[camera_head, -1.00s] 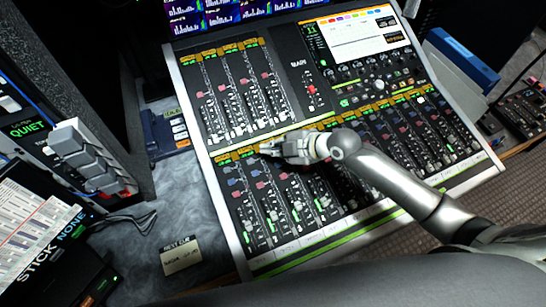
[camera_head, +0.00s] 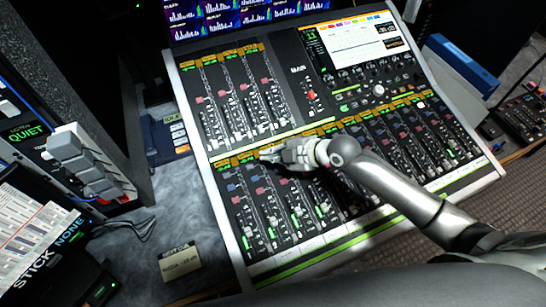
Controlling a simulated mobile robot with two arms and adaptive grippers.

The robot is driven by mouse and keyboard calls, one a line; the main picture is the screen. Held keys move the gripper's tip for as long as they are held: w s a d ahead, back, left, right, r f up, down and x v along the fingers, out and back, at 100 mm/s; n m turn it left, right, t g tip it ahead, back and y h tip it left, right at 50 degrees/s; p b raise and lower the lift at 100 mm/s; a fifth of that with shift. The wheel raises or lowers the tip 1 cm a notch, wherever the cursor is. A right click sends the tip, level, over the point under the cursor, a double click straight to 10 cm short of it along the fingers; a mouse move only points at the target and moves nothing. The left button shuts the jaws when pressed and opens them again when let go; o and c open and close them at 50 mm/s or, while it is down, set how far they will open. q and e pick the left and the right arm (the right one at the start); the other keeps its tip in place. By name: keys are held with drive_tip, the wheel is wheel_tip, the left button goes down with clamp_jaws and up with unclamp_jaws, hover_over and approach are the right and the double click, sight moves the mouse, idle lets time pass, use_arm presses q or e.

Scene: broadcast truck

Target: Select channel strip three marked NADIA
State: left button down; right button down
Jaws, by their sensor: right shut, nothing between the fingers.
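The mixing console (camera_head: 296,240) fills the middle of the head view, with an upper bank of strips and a longer lower bank. My right gripper (camera_head: 264,156) is shut and empty. Its fingertips point left over the top of the lower bank, by the orange strip displays near the third strip from the left. I cannot tell whether they touch the panel. The gripper and arm hide the upper parts of several lower strips to the right. The name NADIA cannot be read on the small displays. My left gripper is not in view.
A bright screen (camera_head: 352,40) is set in the console's upper right. A note card (camera_head: 180,264) lies on the grey desk left of the console. A blue binder (camera_head: 462,65) is at the right.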

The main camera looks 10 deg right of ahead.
drive_tip(key=shift+f, duration=0.1)
idle(0.4)
drive_tip(key=shift+f+b, duration=0.35)
drive_tip(key=shift+b, duration=0.05)
drive_tip(key=shift+w+f+b, duration=0.1)
drive_tip(key=shift+f+b, duration=0.3)
drive_tip(key=shift+f, duration=0.05)
idle(0.5)
drive_tip(key=shift+r, duration=0.15)
drive_tip(key=shift+r+p, duration=0.75)
drive_tip(key=r+p, duration=0.3)
drive_tip(key=s+r+p, duration=0.1)
drive_tip(key=r, duration=0.1)
drive_tip(key=shift+d, duration=0.1)
idle(1.0)
